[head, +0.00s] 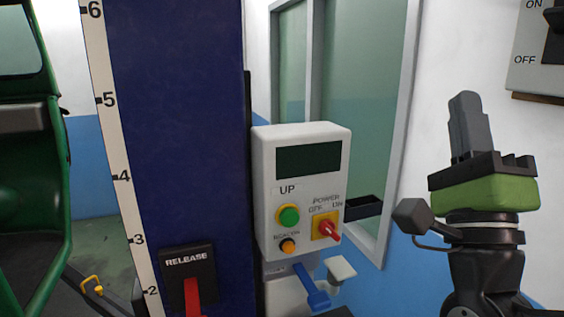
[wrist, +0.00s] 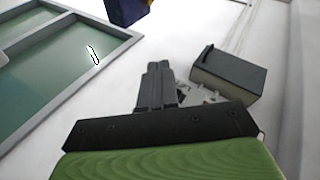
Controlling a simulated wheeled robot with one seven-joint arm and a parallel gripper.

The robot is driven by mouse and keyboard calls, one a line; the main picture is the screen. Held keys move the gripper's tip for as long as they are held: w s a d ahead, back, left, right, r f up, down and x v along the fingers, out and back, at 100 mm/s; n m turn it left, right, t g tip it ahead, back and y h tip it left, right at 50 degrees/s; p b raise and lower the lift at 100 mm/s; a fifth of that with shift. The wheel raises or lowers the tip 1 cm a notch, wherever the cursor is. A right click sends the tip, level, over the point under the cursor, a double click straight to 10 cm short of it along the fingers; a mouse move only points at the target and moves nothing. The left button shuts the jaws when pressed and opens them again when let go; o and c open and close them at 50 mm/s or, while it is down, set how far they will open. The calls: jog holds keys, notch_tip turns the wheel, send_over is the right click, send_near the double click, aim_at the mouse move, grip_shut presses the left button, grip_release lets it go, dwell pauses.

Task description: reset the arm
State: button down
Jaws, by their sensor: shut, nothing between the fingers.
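My gripper (head: 466,125) is at the right of the head view, pointing up, with its grey fingers together and nothing between them. It stands apart from the control box and in front of the white and blue wall. The wrist view also shows the shut fingers (wrist: 155,85), with wall and window beyond them. My arm below the wrist is partly cut off by the bottom edge of the head view.
A white control box (head: 262,190) with a green button, orange button and red power switch is mounted beside a blue column (head: 180,110). A red release lever (head: 193,295) is low on the column. A green rickshaw (head: 35,190) is at left. An ON/OFF switch box (head: 528,60) is upper right.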

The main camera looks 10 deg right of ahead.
jog(key=w+a+f+n+g+y, duration=0.4)
jog(key=a+f+n+y, duration=0.1)
jog(key=f+n, duration=0.25)
jog(key=w+a+f+n+g+y, duration=0.45)
jog(key=f+n, duration=0.25)
jog(key=f, duration=0.2)
jog(key=s+a+f+n+g, duration=0.1)
jog(key=s+f+n+g, duration=0.3)
jog(key=s+f+g, duration=0.2)
jog(key=s+a+f+n+g, duration=0.1)
jog(key=s+f+n+g, duration=0.4)
jog(key=s+f, duration=0.5)
notch_tip(320, 180, down, 5)
jog(key=shift+s+a+g+h, duration=0.15)
jog(key=shift+g+h, duration=0.2)
jog(key=shift+g, duration=0.7)
jog(key=shift+n, duration=0.25)
